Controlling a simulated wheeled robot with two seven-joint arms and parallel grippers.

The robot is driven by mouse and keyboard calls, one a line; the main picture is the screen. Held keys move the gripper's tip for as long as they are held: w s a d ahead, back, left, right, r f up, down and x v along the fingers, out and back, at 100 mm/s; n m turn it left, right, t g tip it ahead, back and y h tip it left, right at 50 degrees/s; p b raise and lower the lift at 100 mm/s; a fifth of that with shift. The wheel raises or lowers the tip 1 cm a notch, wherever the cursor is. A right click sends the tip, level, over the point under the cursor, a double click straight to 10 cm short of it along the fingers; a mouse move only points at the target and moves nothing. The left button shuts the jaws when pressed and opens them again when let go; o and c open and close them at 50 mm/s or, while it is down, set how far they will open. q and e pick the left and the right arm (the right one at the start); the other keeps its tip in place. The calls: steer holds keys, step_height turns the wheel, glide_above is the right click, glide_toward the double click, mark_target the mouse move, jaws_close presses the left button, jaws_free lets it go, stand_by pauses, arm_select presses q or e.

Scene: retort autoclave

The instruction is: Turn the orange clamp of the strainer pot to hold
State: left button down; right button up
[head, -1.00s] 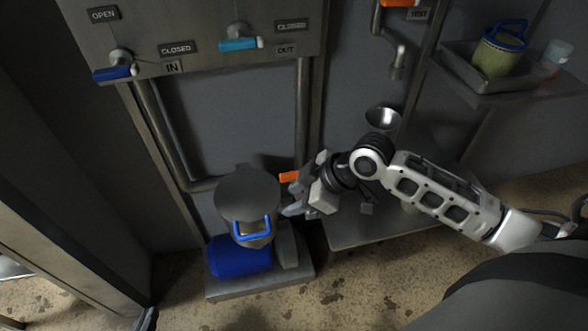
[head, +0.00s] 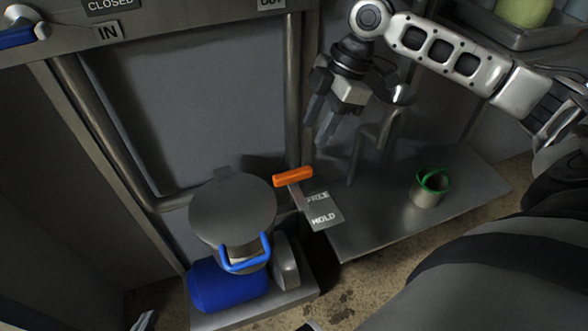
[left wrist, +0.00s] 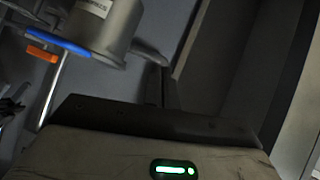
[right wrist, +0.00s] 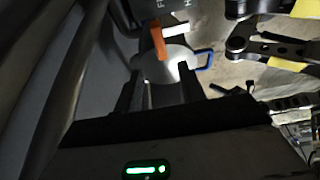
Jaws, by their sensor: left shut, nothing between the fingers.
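The strainer pot (head: 232,207) has a grey round top and a blue handle (head: 245,262). Its orange clamp (head: 293,177) juts out to the right, above a plate (head: 320,207) marked FREE and HOLD; the bar lies nearer the FREE word. My right gripper (head: 321,118) is above and to the right of the clamp, open, empty and apart from it. In the right wrist view the clamp (right wrist: 158,40) shows beyond the parted fingers.
A blue cylinder (head: 228,286) lies below the pot on a grey base. A metal shelf (head: 385,225) to the right bears a green-rimmed cup (head: 430,188). A vertical pipe (head: 299,90) rises behind the clamp.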

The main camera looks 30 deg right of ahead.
mark_target(294, 172)
steer(key=b+x, duration=0.3)
steer(key=x, duration=0.7)
steer(key=shift+f, duration=0.15)
steer(key=shift+a+f, duration=0.2)
steer(key=shift+f, duration=0.2)
arm_select(q)
steer(key=r+t, duration=0.1)
steer(key=d+r+h, duration=0.1)
steer(key=shift+w+d+r+t, duration=0.1)
steer(key=shift+w+r+t, duration=0.1)
steer(key=shift+r+t, duration=0.15)
arm_select(e)
jaws_close()
